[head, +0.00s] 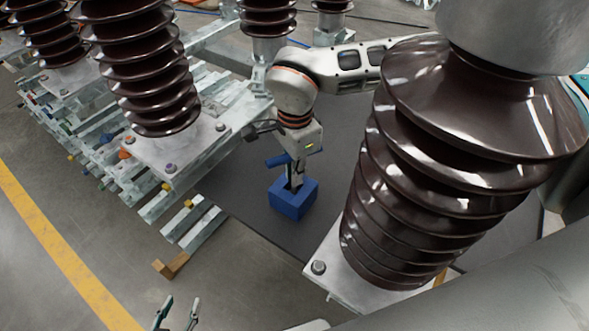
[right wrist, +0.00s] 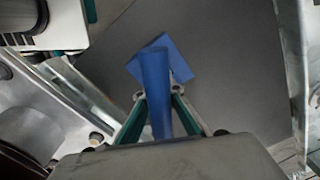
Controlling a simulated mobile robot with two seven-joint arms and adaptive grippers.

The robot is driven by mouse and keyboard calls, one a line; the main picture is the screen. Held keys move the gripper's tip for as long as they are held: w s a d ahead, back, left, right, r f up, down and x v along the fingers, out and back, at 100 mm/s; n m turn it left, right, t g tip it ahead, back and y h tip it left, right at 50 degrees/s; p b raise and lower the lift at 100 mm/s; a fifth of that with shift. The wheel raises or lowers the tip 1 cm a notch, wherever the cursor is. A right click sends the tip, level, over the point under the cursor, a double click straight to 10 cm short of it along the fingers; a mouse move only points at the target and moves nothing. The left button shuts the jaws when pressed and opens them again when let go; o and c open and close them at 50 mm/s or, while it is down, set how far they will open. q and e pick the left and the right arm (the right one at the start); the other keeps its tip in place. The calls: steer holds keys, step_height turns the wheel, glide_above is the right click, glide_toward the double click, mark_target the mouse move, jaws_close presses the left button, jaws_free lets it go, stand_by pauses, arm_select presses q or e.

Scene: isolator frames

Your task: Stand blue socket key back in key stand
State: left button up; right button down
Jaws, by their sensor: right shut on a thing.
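The blue key stand (head: 293,201) is a blue block on the dark grey mat in the middle of the head view. My right gripper (head: 294,182) points down just above its top and is shut on the blue socket key (head: 278,160), whose blue bar sticks out to the left. In the right wrist view the key (right wrist: 152,75) runs between the fingers (right wrist: 158,105), with the stand (right wrist: 179,62) partly hidden behind it. How far the key's lower end is in the stand is hidden. My left gripper (head: 178,315) is open and empty at the bottom edge.
A large brown insulator (head: 440,170) on a metal plate stands close on the right. More insulators (head: 145,70) on galvanised steel frames (head: 185,165) stand to the left. The dark mat (head: 240,180) around the stand is clear. A small wooden block (head: 172,265) lies on the floor.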

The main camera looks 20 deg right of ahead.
steer(key=shift+f, duration=0.3)
steer(key=c, duration=2.1)
jaws_free()
step_height(320, 180, up, 7)
steer(key=shift+f, duration=0.1)
steer(key=shift+s+r, duration=0.1)
steer(key=shift+r, duration=0.6)
